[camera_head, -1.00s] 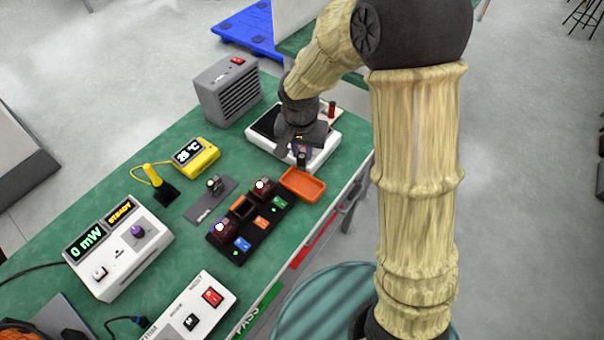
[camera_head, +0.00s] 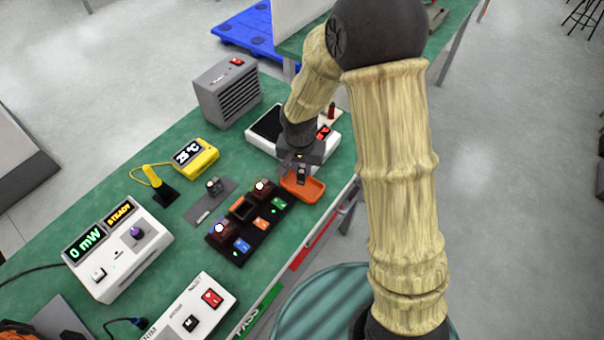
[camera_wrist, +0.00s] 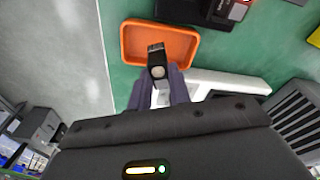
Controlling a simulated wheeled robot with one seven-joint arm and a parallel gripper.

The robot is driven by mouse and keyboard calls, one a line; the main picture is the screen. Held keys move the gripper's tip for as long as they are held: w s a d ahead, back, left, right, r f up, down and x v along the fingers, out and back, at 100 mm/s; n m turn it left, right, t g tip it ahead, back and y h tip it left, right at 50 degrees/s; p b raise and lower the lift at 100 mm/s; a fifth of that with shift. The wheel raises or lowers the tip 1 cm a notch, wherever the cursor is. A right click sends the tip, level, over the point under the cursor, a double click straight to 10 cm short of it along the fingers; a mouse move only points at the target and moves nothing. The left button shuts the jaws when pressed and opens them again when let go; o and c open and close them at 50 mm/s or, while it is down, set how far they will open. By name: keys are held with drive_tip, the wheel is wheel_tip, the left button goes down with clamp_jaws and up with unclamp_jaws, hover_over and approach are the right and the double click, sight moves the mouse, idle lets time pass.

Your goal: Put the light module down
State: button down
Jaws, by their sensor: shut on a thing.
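The light module (camera_wrist: 157,58) is a small dark block with a pale round spot. My gripper (camera_wrist: 160,88) is shut on it in the wrist view. In the head view my gripper (camera_head: 298,170) points down at the orange tray (camera_head: 315,192), and the module's dark end shows between the fingers. The orange tray also shows in the wrist view (camera_wrist: 188,45), with the module over its near side. I cannot tell whether the module touches the tray floor.
A black rack (camera_head: 262,228) with modules in several sockets stands just left of the tray. Behind my gripper is a white device (camera_head: 258,142) with a dark top plate. A grey heater-like box (camera_head: 228,95) stands farther back. The table's front edge is close on the right.

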sight(301, 170)
drive_tip(key=shift+f, duration=1.85)
drive_tip(key=shift+f, duration=0.2)
drive_tip(key=c, duration=1.3)
unclamp_jaws()
drive_tip(key=shift+r, duration=0.2)
drive_tip(key=r, duration=0.4)
drive_tip(key=s+r, duration=0.1)
drive_tip(key=r, duration=0.7)
drive_tip(key=shift+s+a, duration=0.2)
